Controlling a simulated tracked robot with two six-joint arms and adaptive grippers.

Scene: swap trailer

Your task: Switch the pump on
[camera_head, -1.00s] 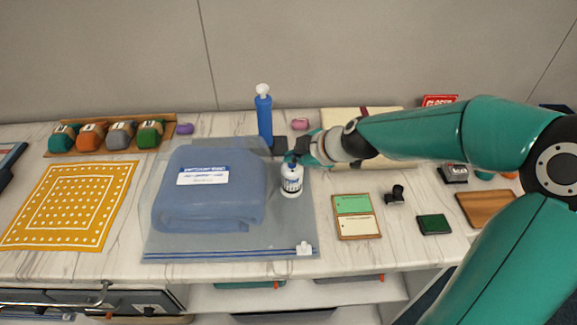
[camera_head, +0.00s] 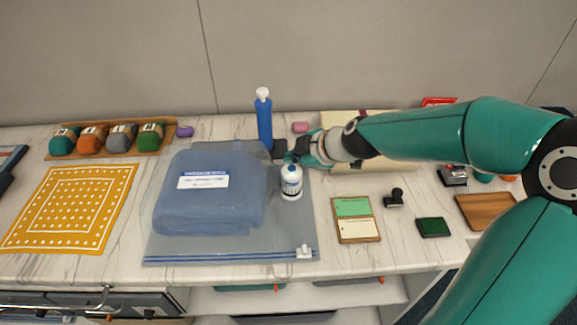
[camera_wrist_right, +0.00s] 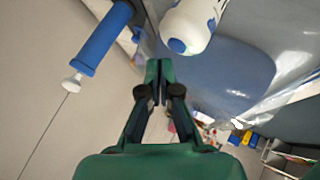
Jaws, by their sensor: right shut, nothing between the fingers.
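A white bottle-shaped device with a blue button-like top (camera_head: 291,184) stands upright at the right side of the clear bag (camera_head: 225,246), which holds a folded blue bundle (camera_head: 210,205). I take this device to be the pump. My right gripper (camera_head: 283,156) is shut and empty, just behind and above its top, apart from it. In the right wrist view the shut fingertips (camera_wrist_right: 160,64) lie beside the white device (camera_wrist_right: 192,22), whose blue top shows. No on/off sign is readable. My left gripper is not in view.
A blue cylinder with a white knob (camera_head: 264,122) stands close to the left of my right gripper. A green and cream card board (camera_head: 356,220), a black stamp (camera_head: 394,198) and a green pad (camera_head: 433,227) lie to the right. A yellow cloth (camera_head: 70,207) lies left.

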